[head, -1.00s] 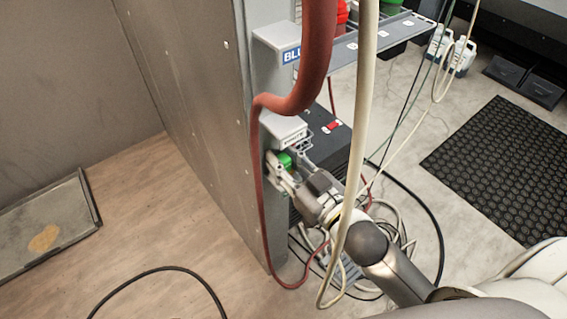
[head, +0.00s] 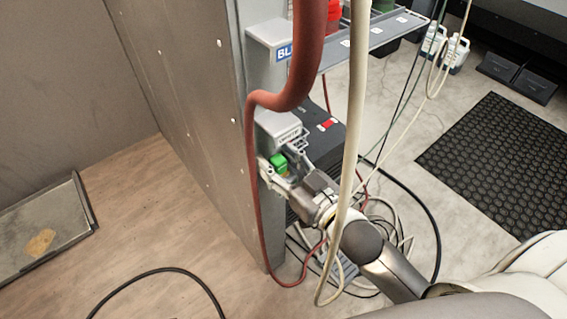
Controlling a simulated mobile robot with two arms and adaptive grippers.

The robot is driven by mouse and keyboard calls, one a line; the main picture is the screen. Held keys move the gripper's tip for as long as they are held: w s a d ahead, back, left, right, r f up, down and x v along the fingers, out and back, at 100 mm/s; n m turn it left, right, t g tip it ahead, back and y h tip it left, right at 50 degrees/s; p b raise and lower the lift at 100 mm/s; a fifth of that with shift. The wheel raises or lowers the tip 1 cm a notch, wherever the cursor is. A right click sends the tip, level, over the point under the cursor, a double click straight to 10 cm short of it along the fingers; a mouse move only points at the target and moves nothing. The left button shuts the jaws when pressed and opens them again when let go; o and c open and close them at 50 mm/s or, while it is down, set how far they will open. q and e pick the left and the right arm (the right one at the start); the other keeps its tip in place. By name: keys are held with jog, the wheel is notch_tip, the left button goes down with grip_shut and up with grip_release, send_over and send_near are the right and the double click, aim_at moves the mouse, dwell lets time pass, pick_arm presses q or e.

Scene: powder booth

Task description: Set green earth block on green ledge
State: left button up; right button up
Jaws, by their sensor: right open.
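A small green block (head: 279,162) stands between the fingers of my right gripper (head: 281,152), by the metal panel's edge. The fingers are open, spread to either side of the block. A small yellowish patch shows just under the block; I cannot tell what it is, and the surface bearing the block is mostly hidden by the gripper. A grey ledge (head: 276,122) with a small unreadable label sits just above and behind the block. I see no ledge that I can identify as green. My left gripper is not in view.
A blue-labelled ledge (head: 266,35) and a grey shelf (head: 378,35) are above. A dark box (head: 325,140) stands behind the gripper. Cables lie on the floor.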

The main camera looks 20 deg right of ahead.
jog(key=shift+r, duration=0.25)
jog(key=shift+s+d+f, duration=0.1)
jog(key=shift+s+f, duration=0.05)
jog(key=shift+s, duration=0.15)
jog(key=v, duration=1.1)
jog(key=d+f+m+g+h, duration=0.1)
jog(key=d+f+g+h, duration=0.2)
jog(key=f, duration=0.8)
jog(key=d+f+m+g+h, duration=0.15)
jog(key=f+g, duration=0.25)
jog(key=f, duration=0.7)
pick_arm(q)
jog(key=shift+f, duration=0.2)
pick_arm(e)
jog(key=s+f+g, duration=0.3)
jog(key=f, duration=0.4)
jog(key=s+a+f+g+h, duration=0.1)
jog(key=s+f+g, duration=0.3)
jog(key=f, duration=0.4)
jog(key=shift+s+a+f+n, duration=0.2)
jog(key=shift+s+a+n, duration=0.05)
jog(key=shift+a+n, duration=0.1)
jog(key=shift+h, duration=0.25)
